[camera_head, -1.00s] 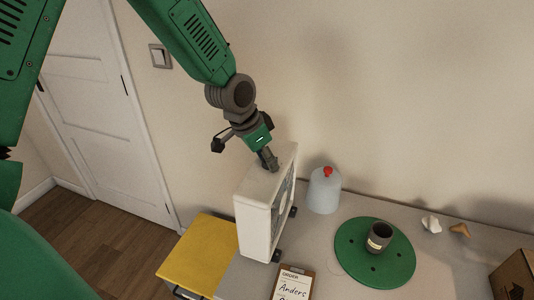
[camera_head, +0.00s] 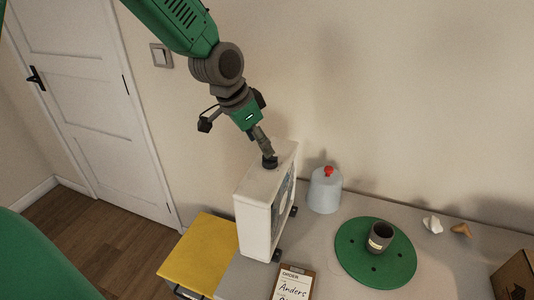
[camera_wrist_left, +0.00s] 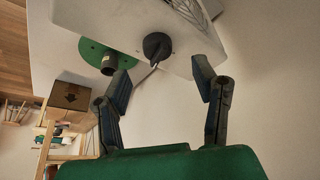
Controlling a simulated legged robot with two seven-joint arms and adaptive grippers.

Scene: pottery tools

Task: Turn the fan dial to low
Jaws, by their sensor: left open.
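The white box fan (camera_head: 256,210) stands upright on the grey table, its grille facing right. Its dark dial (camera_head: 269,163) is on the top face. The dial also shows in the left wrist view (camera_wrist_left: 157,46), with a pointer reaching down and left; its markings cannot be read. My left gripper (camera_head: 264,147) is right above the dial, its fingers pointing down. In the left wrist view its two fingers (camera_wrist_left: 162,82) are spread apart with nothing between them, and the dial lies ahead, between their tips. My right gripper is out of view.
A green disc (camera_head: 350,262) carries a dark cup (camera_head: 380,237). An order clipboard (camera_head: 293,283) lies in front. A yellow-topped stand (camera_head: 200,252) is left of the table, and a cardboard box (camera_head: 515,277) is far right.

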